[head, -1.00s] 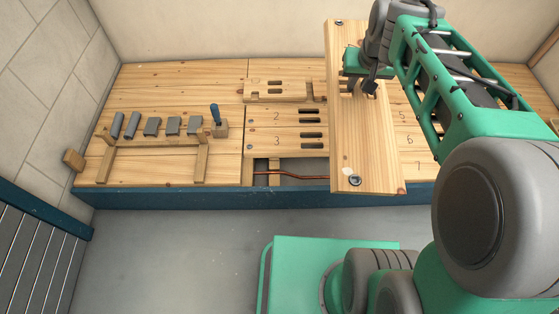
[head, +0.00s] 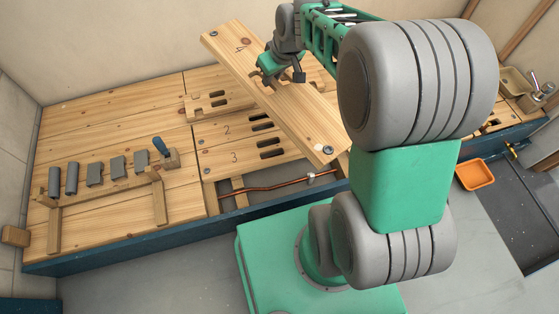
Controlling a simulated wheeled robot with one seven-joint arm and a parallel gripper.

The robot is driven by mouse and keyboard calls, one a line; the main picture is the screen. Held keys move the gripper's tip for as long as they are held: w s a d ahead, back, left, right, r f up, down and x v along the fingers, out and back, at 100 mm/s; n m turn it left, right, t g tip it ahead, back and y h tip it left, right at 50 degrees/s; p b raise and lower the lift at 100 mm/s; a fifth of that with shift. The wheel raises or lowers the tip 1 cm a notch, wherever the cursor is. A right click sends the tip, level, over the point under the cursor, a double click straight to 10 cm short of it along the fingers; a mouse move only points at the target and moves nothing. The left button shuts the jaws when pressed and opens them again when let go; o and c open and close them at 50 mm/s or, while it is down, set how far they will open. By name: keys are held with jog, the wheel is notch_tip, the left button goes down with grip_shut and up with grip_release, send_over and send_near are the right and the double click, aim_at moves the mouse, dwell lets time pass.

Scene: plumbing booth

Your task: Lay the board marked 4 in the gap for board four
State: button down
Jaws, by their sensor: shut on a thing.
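The board marked 4 (head: 303,118) is a long pale wooden plank with a screw near each end. My gripper (head: 281,80) is shut on it around its middle, at the slots. The board hangs above the deck, slanting from upper left to lower right, and its figure 4 shows near the upper end. The board and my arm hide part of the deck on the right.
Boards 2 (head: 235,128) and 3 (head: 240,153) lie in the deck. An orange tray (head: 474,174) is at right, near a basin (head: 517,81).

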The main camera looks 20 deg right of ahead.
jog(key=s+f+n+g+y+b, duration=0.1)
jog(key=s+f+n, duration=0.2)
jog(key=f, duration=0.9)
jog(key=s+f+n+g+y+b, duration=0.1)
jog(key=s+f+n, duration=0.3)
jog(key=f, duration=0.9)
jog(key=s+f+n+g+b, duration=0.2)
jog(key=f+n, duration=0.5)
jog(key=f, duration=0.6)
jog(key=shift+s+a+y+b, duration=0.15)
jog(key=shift+s+y+b, duration=0.25)
jog(key=shift+s+b, duration=0.45)
jog(key=shift+s+f, duration=0.25)
jog(key=shift+f+b, duration=1.25)
jog(key=shift+f, duration=0.15)
jog(key=shift+f, duration=0.2)
jog(key=c, duration=1.2)
grip_release()
jog(key=shift+s, duration=0.1)
